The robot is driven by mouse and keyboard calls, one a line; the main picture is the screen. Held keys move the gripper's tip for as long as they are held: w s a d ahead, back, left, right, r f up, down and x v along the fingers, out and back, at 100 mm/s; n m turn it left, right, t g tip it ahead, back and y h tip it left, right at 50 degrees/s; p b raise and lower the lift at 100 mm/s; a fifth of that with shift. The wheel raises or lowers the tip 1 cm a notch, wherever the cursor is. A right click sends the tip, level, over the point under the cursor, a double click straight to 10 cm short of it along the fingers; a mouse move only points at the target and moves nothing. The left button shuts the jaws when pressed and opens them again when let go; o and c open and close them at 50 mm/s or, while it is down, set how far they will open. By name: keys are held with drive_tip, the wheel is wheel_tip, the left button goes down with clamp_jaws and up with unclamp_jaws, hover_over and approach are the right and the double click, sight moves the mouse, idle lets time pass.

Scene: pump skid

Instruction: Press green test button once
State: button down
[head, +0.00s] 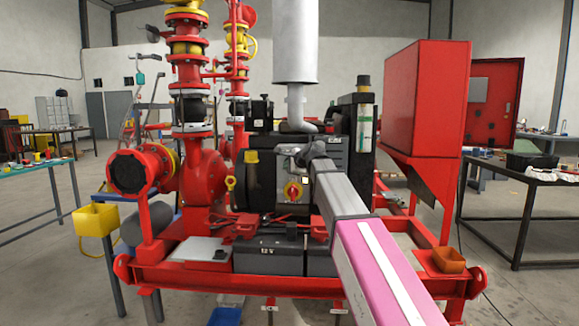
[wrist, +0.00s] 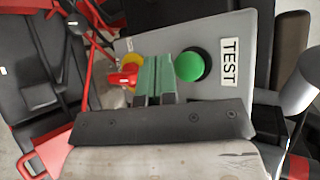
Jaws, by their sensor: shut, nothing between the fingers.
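The green test button (wrist: 190,66) is a round domed button in a dark collar on a grey panel (wrist: 207,88). A white TEST label (wrist: 229,62) is beside it on the right. My gripper (wrist: 158,60) is shut and empty, its green fingers just left of the button in the wrist view.
A red handle on a yellow disc (wrist: 124,72) is close to the left of my fingers. In the head view a red and yellow rotary switch (head: 293,191) is below my gripper. A silver exhaust (head: 295,45) rises above, and a red cabinet (head: 427,98) stands to the right.

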drive_tip(key=shift+w, duration=1.1)
drive_tip(key=shift+w, duration=0.15)
idle(1.1)
drive_tip(key=shift+w, duration=0.25)
drive_tip(key=shift+w+d, duration=0.1)
drive_tip(key=shift+w, duration=0.55)
idle(0.9)
drive_tip(key=shift+s, duration=1.05)
drive_tip(key=shift+s, duration=0.1)
drive_tip(key=shift+s, duration=2.4)
